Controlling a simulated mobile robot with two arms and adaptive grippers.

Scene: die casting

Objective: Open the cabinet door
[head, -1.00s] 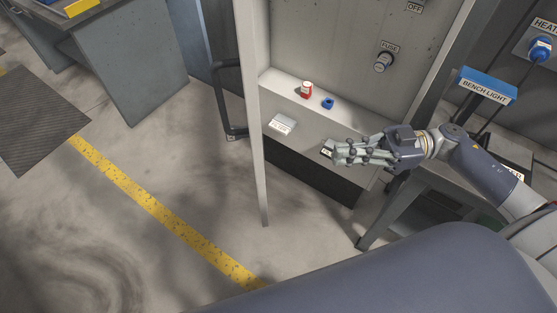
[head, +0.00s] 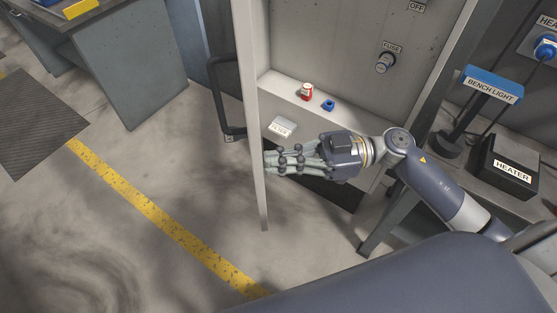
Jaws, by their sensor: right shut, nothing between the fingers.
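The cabinet door (head: 252,120) stands ajar, seen nearly edge-on as a tall pale panel left of the cabinet opening. Its dark bar handle (head: 222,97) is on the door's left, outer side. The cabinet's grey interior (head: 335,50) shows to the right of the door. My right gripper (head: 268,163) is shut and empty, pointing left. Its fingertips are at the inner side of the door's lower part; they appear to touch it, but I cannot be sure. My left gripper is not in view.
Floor left of the door is clear.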

